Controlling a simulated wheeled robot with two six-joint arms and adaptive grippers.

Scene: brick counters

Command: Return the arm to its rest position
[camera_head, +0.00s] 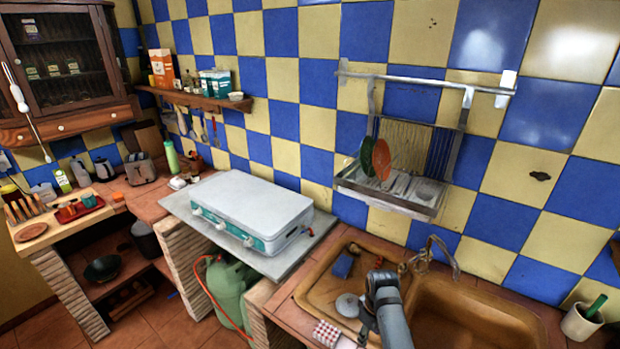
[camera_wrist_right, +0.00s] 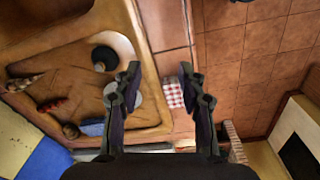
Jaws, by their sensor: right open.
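My right arm reaches in from the bottom of the head view, over the sink (camera_head: 318,290). Its gripper (camera_head: 366,322) is partly hidden by my own arm there. In the right wrist view the two dark fingers of my right gripper (camera_wrist_right: 159,76) stand apart with nothing between them. They hang above the front edge of the sink, near a red-and-white checked item (camera_wrist_right: 173,95). That item also lies on the counter edge in the head view (camera_head: 326,333). My left gripper is not in view.
A blue sponge (camera_head: 343,265) and a round grey disc (camera_head: 347,305) lie on the sink's drainboard, near the tap (camera_head: 437,249). A dish rack (camera_head: 408,185) hangs above. A white stove (camera_head: 250,205) stands left. The tiled floor (camera_wrist_right: 260,60) is open in front.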

